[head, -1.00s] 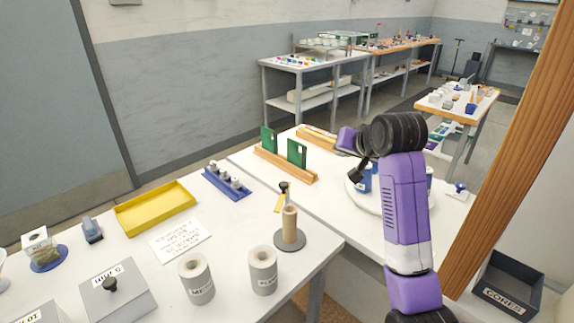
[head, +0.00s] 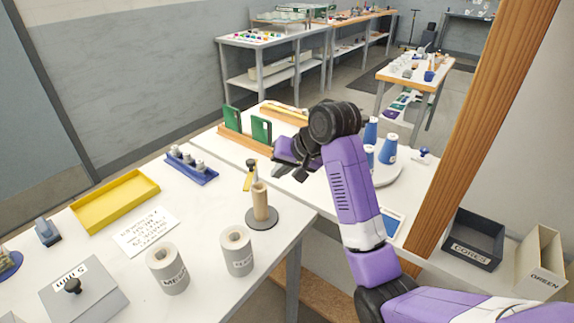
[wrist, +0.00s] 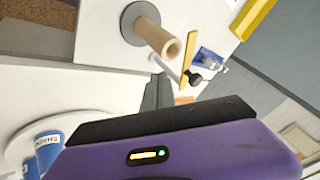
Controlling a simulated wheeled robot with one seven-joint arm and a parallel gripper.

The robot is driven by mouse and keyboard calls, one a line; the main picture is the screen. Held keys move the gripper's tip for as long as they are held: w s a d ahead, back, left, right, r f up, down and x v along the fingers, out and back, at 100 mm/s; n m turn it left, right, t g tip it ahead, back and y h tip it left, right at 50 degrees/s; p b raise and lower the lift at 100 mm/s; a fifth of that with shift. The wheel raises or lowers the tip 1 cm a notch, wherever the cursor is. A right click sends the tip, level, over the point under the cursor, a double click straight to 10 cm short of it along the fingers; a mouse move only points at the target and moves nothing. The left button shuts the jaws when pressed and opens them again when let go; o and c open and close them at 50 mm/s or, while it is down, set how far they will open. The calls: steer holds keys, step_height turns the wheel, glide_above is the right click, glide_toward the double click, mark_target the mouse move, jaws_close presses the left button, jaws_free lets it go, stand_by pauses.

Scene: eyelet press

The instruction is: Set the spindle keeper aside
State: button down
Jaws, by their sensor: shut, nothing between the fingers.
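I take the spindle keeper to be the yellow strip with a black knob (head: 248,181), at the top of the wooden spindle (head: 261,203). The spindle stands upright on a round grey base (head: 262,221) near the table's front edge. In the wrist view the yellow strip (wrist: 187,57) and knob lie just past the spindle's open end (wrist: 174,48); I cannot tell how they touch. My gripper (head: 290,172) is shut and empty, up and to the right of the keeper in the head view. Its dark fingers partly show in the wrist view (wrist: 158,93).
Two labelled grey rolls (head: 237,251) stand left of the spindle base. A yellow tray (head: 115,200), blue rack (head: 192,168) and paper card (head: 147,232) lie farther left. Green plates in a wooden rack (head: 245,141) and blue spools (head: 389,150) stand near my arm.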

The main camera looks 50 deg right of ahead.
mark_target(262, 183)
steer(key=shift+w+a+f+p, duration=0.1)
steer(key=shift+w+a+f, duration=0.2)
steer(key=shift+w, duration=0.4)
steer(key=shift+w+a+f+p, duration=0.15)
steer(key=shift+w+a, duration=0.25)
steer(key=shift+w, duration=0.35)
steer(key=shift+w+a+f+p, duration=0.1)
steer(key=shift+w+a+f, duration=0.2)
steer(key=shift+w, duration=0.4)
steer(key=shift+a+r, duration=0.1)
steer(key=shift+r, duration=0.05)
